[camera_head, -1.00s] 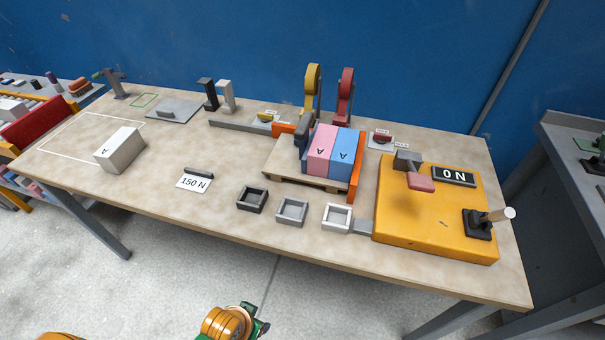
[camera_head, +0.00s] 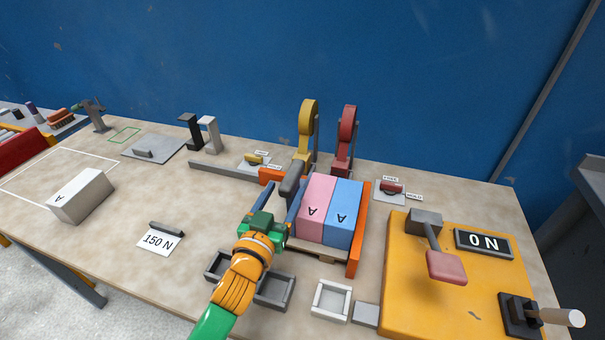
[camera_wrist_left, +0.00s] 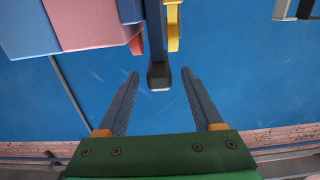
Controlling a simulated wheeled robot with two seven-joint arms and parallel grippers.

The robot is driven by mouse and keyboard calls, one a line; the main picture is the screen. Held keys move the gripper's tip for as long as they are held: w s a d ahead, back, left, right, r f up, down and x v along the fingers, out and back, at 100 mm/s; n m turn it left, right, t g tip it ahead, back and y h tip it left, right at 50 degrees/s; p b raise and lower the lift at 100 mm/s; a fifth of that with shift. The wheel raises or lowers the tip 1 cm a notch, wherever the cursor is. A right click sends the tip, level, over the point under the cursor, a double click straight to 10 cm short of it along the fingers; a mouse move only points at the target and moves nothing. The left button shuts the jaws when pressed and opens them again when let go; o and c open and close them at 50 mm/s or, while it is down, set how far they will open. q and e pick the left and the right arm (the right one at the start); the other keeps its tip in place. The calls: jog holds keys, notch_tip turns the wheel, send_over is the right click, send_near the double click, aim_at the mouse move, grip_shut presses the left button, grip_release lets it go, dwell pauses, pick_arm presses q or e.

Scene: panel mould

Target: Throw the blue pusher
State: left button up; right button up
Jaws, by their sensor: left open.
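The blue pusher (camera_wrist_left: 155,30) shows in the left wrist view as a blue bar with a dark grip at its end. In the head view its dark grip (camera_head: 292,180) stands tilted at the left side of the pink block (camera_head: 315,208); its lower part is largely hidden. My left gripper (camera_head: 280,194) is open and empty, just in front of the grip. In the left wrist view the grip's end lies between the two fingertips (camera_wrist_left: 160,73); I cannot tell how deep, and no finger visibly touches it. My right gripper is out of view.
A blue block (camera_head: 343,215) stands beside the pink one. Yellow (camera_head: 307,125) and red (camera_head: 347,130) levers stand behind. A yellow base (camera_head: 410,300) with a 0 N display (camera_head: 484,242) is at right. Small trays (camera_head: 331,300) lie in front. A white block (camera_head: 82,195) is at left.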

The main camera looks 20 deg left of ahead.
aim_at(293, 175)
pick_arm(q)
jog(key=shift+w+r, duration=0.1)
jog(key=shift+w, duration=0.05)
jog(key=w, duration=0.6)
jog(key=shift+w+d, duration=0.2)
jog(key=shift+w, duration=0.05)
jog(key=shift+s, duration=0.1)
grip_shut()
dwell(1.0)
